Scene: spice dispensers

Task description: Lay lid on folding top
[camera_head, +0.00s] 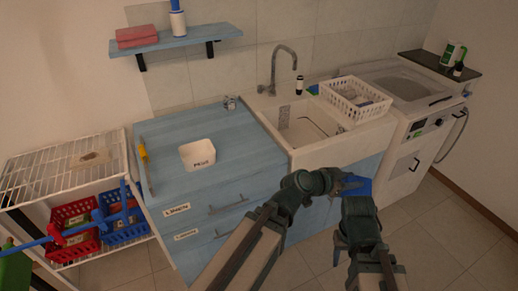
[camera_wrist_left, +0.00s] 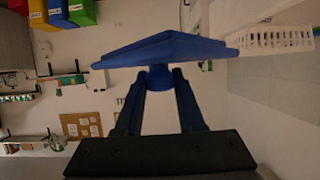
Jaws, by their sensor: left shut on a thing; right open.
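A blue lid (camera_head: 358,187) is held by my left gripper (camera_head: 341,184), in front of the sink unit. In the left wrist view the lid (camera_wrist_left: 175,49) is a flat blue plate with a short knob. The fingers of my left gripper (camera_wrist_left: 160,80) are shut on that knob. The blue worktop (camera_head: 210,128), which looks like the folding top, is on the blue drawer cabinet to the left, apart from the lid. My right gripper (camera_head: 341,246) is lower, open and empty, in front of the sink unit.
An open white box (camera_head: 198,154) with a label stands on the blue worktop. A yellow-handled tool (camera_head: 143,150) lies at its left edge. A white basket (camera_head: 355,100) sits by the sink (camera_head: 305,123). A wire rack (camera_head: 62,168) with red and blue crates stands left. Much of the worktop is clear.

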